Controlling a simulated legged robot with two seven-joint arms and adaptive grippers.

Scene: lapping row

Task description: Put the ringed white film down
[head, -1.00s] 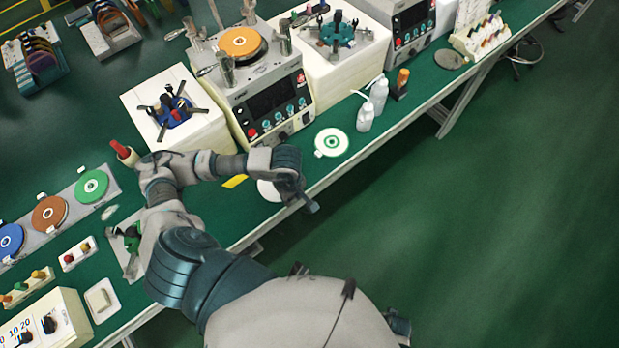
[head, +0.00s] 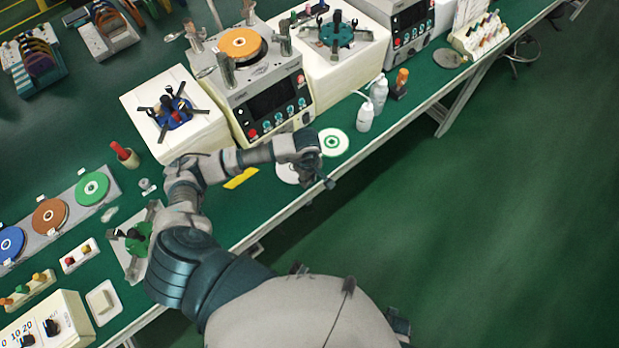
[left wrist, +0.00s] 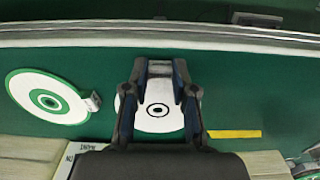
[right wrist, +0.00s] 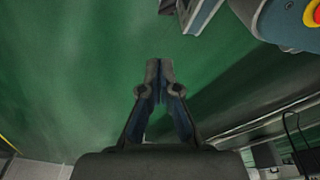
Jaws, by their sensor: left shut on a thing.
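The ringed white film (left wrist: 157,118) is a white round sheet with a black ring at its middle. In the left wrist view it lies between and behind the fingers of my left gripper (left wrist: 162,72), which is shut on it. In the head view the white film (head: 286,172) shows partly behind my left gripper (head: 325,178), over the green bench near its front edge. I cannot tell whether it touches the bench. My right gripper (right wrist: 160,72) is shut and empty, away from the bench objects.
A white disc with green rings (head: 333,142) lies just right of the film; it also shows in the left wrist view (left wrist: 48,97). A yellow strip (head: 241,178) lies to the left. White bottles (head: 365,117) and a lapping machine (head: 270,95) stand behind.

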